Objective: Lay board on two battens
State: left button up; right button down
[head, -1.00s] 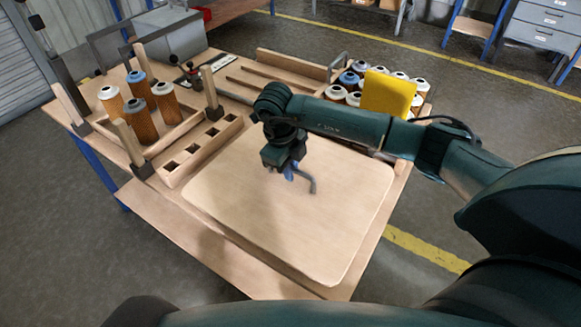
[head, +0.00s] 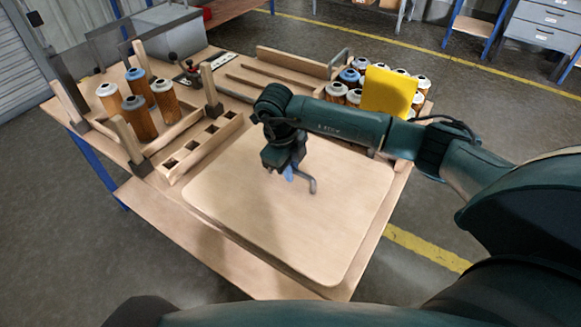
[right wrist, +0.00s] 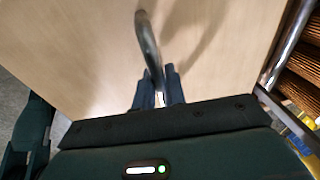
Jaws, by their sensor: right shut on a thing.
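The board (head: 250,215) is a large pale wooden panel with rounded corners. It lies level over the near part of the workbench; I cannot tell whether it touches the top. My right gripper (head: 285,172) is above the board's far half, pointing down. It is shut on the board's bent grey metal handle (head: 308,183). The handle (right wrist: 148,45) also rises from between the fingers in the right wrist view, over the board (right wrist: 85,50). Two thin dark strips, apparently the battens (head: 262,87) (head: 282,78), lie parallel on the bench behind my right arm.
Several filter cartridges (head: 138,117) stand at the left among wooden posts, beside a block with square holes (head: 200,148). More cartridges stand at the right behind a yellow panel (head: 388,92). A wooden rail (head: 290,62) edges the back.

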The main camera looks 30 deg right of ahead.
jog(key=shift+f+b, duration=0.7)
jog(key=shift+f, duration=0.15)
jog(key=c, duration=1.6)
grip_release()
jog(key=shift+r, duration=0.1)
jog(key=shift+c, duration=0.2)
jog(key=shift+o, duration=1.4)
jog(key=shift+f, duration=0.2)
notch_tip(320, 180, up, 13)
jog(key=a, duration=0.2)
jog(key=shift+r, duration=0.15)
jog(key=shift+w+a, duration=0.1)
